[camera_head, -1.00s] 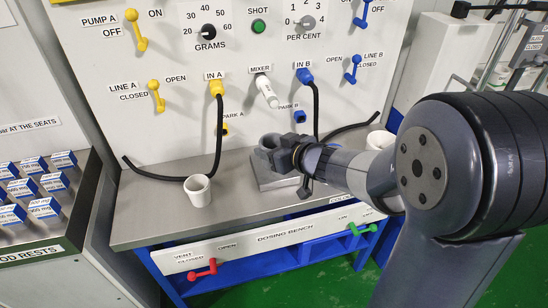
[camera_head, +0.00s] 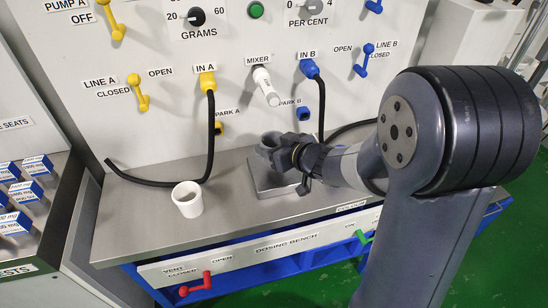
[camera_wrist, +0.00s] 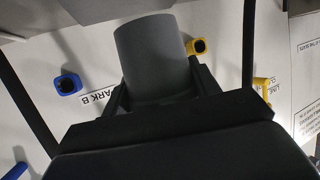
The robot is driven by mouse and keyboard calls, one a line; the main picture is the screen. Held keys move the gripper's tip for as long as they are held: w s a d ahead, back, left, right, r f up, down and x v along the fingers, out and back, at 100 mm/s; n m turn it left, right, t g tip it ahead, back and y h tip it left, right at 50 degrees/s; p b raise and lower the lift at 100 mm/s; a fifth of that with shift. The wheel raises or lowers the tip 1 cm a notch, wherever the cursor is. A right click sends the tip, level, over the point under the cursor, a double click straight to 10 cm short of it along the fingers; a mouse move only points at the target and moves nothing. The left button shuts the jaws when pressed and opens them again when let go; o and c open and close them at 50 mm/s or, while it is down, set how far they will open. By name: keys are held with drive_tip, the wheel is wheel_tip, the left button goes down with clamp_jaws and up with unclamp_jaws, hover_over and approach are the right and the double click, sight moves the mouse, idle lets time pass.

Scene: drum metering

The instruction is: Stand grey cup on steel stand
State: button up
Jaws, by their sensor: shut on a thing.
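The grey cup (camera_head: 270,141) is held in my gripper (camera_head: 286,146) over the steel stand. It also shows in the wrist view (camera_wrist: 152,52), between the dark fingers of my gripper (camera_wrist: 160,95). The steel stand (camera_head: 268,178) is a low, flat metal block on the bench, below the mixer nozzle. The cup looks upright at the stand's back part. My gripper and wrist hide part of the stand, and I cannot tell whether the cup's base touches it.
A white cup (camera_head: 187,198) stands on the steel bench (camera_head: 135,220) left of the stand. The white mixer nozzle (camera_head: 266,86) hangs above the stand. Black hoses (camera_head: 211,140) run from the yellow and blue inlets. The bench between white cup and stand is clear.

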drive_tip(key=shift+f+b, duration=0.4)
drive_tip(key=shift+f, duration=1.2)
drive_tip(key=shift+f, duration=0.15)
drive_tip(key=o, duration=1)
drive_tip(key=shift+r, duration=0.3)
drive_tip(key=shift+p+v, duration=1.25)
drive_tip(key=shift+v, duration=4.75)
